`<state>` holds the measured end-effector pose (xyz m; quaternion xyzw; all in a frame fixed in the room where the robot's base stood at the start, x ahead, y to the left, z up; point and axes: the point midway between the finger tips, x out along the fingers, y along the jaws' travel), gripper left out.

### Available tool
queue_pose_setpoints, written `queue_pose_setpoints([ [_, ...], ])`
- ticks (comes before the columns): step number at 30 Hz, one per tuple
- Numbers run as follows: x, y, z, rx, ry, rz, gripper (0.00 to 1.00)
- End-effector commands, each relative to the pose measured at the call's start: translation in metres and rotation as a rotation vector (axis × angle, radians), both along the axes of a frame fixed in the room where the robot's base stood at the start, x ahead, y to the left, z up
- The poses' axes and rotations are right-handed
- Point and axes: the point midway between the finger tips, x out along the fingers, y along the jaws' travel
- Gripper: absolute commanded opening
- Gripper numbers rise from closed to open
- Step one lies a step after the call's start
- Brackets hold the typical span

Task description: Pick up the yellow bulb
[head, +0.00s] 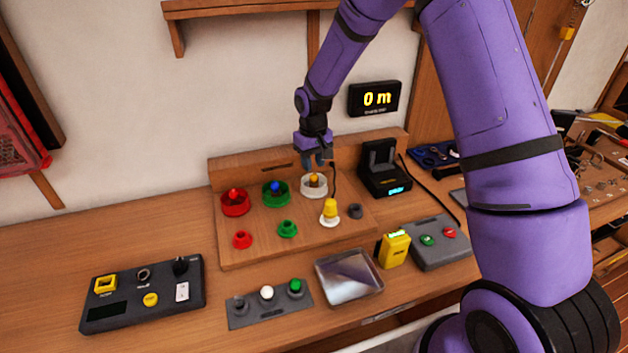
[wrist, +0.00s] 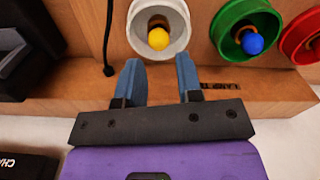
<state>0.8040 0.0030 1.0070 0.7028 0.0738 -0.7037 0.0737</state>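The yellow bulb (head: 314,179) sits inside a white ring-shaped holder (head: 305,190) on the wooden board; it looks orange-yellow in the head view. In the wrist view the round yellow bulb (wrist: 158,39) shows inside the white holder (wrist: 179,17). My gripper (head: 313,163) is just above and behind this holder. In the wrist view its two blue fingers (wrist: 159,68) are apart with nothing between them, and the bulb lies beyond their tips, roughly centred between them.
Green (head: 276,194) and red (head: 235,202) holders with blue and red bulbs stand to the left. A yellow cap-like piece on a white base (head: 330,209) stands in front. A black device (head: 383,170) with a cable stands right. A metal tray (head: 349,277) lies nearer the front.

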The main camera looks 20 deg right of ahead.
Motion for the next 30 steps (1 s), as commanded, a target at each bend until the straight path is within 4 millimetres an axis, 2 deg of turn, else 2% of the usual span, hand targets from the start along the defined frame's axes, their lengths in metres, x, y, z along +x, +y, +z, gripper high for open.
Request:
queue_pose_setpoints([
  [5,-0.001,0.000,-0.007,0.000,0.000,0.000,0.33],
  [16,-0.003,-0.002,-0.052,0.000,0.001,0.001,0.33],
  [23,-0.003,-0.002,-0.055,0.000,-0.001,0.001,0.33],
  [26,-0.003,-0.002,-0.055,0.000,-0.001,0.001,0.15],
  [27,-0.003,-0.002,-0.055,0.000,-0.001,0.001,0.06],
  [30,-0.003,-0.002,-0.055,0.000,-0.001,0.001,0.04],
])
